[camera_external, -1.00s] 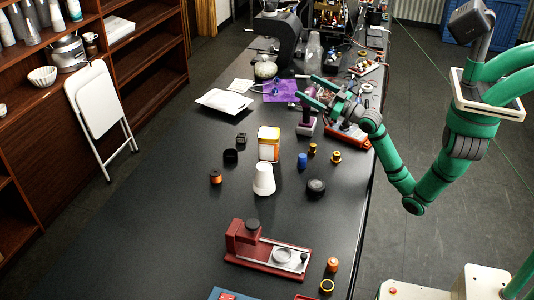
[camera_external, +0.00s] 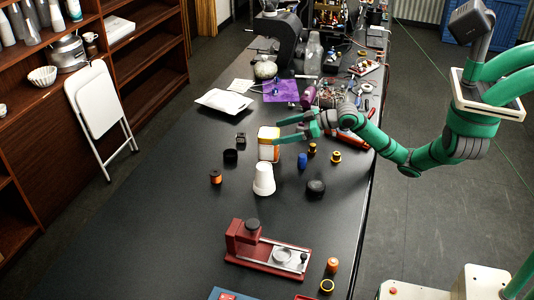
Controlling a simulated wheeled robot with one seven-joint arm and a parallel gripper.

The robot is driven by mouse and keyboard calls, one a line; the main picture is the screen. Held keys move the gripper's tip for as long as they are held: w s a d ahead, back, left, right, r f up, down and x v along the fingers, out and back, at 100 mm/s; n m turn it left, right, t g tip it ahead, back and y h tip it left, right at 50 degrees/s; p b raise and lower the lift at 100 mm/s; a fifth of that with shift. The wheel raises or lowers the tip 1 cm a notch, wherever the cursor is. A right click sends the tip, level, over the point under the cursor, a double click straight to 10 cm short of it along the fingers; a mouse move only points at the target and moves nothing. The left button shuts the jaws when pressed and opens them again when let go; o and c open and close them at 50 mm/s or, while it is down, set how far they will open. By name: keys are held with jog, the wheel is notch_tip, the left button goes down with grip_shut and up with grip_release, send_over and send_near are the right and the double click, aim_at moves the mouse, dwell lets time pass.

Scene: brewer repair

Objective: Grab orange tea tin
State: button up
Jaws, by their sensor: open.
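Part of the tin's right side is hidden by the lower finger.
A white tapered cup (camera_external: 263,181) stands just in front of the tin. A black cylinder (camera_external: 230,157) is to its left. A blue container (camera_external: 302,161) and a black round piece (camera_external: 315,188) are to the right. A red device (camera_external: 268,251) lies nearer. The table's left front is clear.

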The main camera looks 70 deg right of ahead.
aim_at(273, 133)
jog(key=shift+x, duration=2.75)
jog(key=shift+r, duration=0.15)
jog(key=c, duration=1.3)
